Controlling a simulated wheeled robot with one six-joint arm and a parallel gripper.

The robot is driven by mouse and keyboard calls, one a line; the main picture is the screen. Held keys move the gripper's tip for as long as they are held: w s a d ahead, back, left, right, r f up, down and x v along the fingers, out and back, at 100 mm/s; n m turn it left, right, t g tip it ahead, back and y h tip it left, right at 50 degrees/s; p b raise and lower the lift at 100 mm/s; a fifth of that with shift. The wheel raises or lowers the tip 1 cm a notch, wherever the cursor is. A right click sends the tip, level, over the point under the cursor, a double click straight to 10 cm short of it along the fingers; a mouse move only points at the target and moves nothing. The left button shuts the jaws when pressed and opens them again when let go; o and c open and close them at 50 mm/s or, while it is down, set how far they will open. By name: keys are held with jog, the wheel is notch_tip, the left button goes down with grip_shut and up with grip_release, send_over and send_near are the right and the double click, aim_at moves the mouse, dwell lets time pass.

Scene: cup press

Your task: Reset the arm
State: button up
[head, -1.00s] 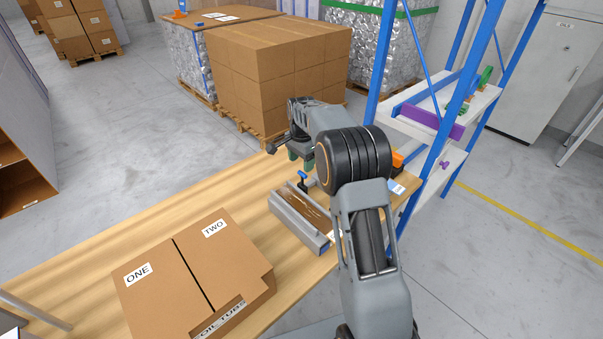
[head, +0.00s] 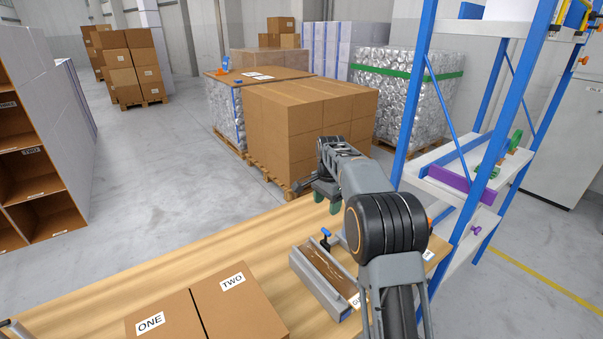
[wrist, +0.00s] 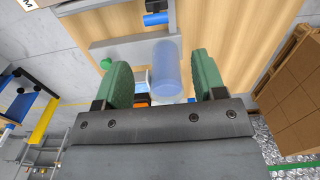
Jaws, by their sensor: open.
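My gripper (head: 326,203) hangs above the far edge of the wooden bench (head: 190,262) in the head view, with my arm bent in front of it. In the wrist view its two green fingers stand wide apart (wrist: 162,76), with nothing gripped. A translucent blue cylinder, perhaps a cup (wrist: 167,68), shows beyond and between the fingers, apart from both. My arm hides part of the bench behind it in the head view.
A grey trough-like fixture (head: 318,287) with a blue handle (head: 325,238) sits on the bench. A cardboard box marked ONE and TWO (head: 205,310) is at the front. A blue-post rack (head: 415,95) stands right. Stacked cartons (head: 305,120) stand behind the bench.

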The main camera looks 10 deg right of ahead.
jog(key=s+a+n+t, duration=0.2)
jog(key=s+n, duration=0.4)
jog(key=s, duration=0.9)
jog(key=s+a+r+n+t, duration=0.1)
jog(key=s+n, duration=0.6)
jog(key=s, duration=0.7)
jog(key=shift+s+a+t, duration=0.35)
jog(key=shift+a+t, duration=0.15)
jog(key=shift+a, duration=0.05)
